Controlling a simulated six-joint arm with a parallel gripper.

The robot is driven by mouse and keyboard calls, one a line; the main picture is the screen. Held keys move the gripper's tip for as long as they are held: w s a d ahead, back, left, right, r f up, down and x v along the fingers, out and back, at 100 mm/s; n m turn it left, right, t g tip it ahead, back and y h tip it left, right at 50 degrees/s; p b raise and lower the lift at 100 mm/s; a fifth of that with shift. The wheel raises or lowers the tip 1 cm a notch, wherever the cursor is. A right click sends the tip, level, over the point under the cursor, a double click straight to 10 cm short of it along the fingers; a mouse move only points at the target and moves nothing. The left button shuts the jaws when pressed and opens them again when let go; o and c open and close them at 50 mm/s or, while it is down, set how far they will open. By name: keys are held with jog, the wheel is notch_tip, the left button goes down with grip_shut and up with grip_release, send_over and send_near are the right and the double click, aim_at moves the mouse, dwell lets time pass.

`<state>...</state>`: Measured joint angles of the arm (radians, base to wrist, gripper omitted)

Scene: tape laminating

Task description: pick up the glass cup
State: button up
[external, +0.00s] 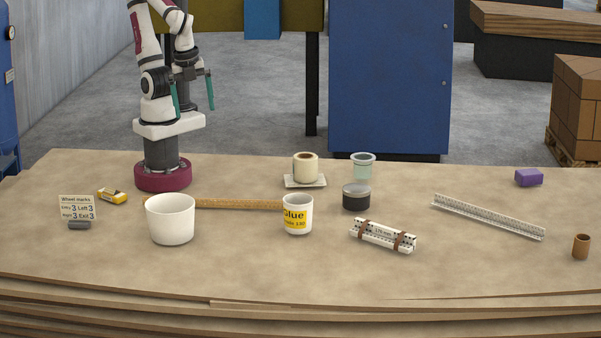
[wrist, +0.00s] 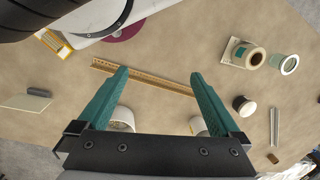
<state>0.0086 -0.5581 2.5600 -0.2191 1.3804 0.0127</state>
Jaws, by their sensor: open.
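The glass cup (external: 362,166) is a small clear, greenish cup with a pale rim. It stands upright at the back middle of the table, just behind a dark jar. It also shows near the right edge of the wrist view (wrist: 289,65). My gripper (external: 194,110) has two teal fingers spread apart with nothing between them. It hangs high above the back left of the table, well left of the glass cup. In the wrist view the open fingers (wrist: 160,75) point over a wooden strip.
A tape roll (external: 306,167) on a pad stands close left of the glass cup, and the dark jar (external: 356,197) stands in front. A glue cup (external: 298,214), a white tub (external: 171,219) and a strapped bundle (external: 383,235) are nearer the front. The right rear is mostly clear.

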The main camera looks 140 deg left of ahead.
jog(key=w+a+f+n+t+y, duration=0.25)
jog(key=w+a, duration=0.55)
jog(key=a, duration=0.4)
jog(key=w+a+f+n+t+y, duration=0.1)
jog(key=w+a+f+n+t, duration=0.15)
jog(key=w+a, duration=0.75)
jog(key=n+t+h, duration=0.1)
jog(key=n+t, duration=0.3)
jog(key=t, duration=0.4)
send_near(370, 163)
jog(key=x, duration=0.7)
jog(key=shift+s+a+f, duration=0.1)
jog(key=shift+s+a, duration=0.15)
jog(key=shift+a, duration=0.05)
jog(key=c, duration=1.1)
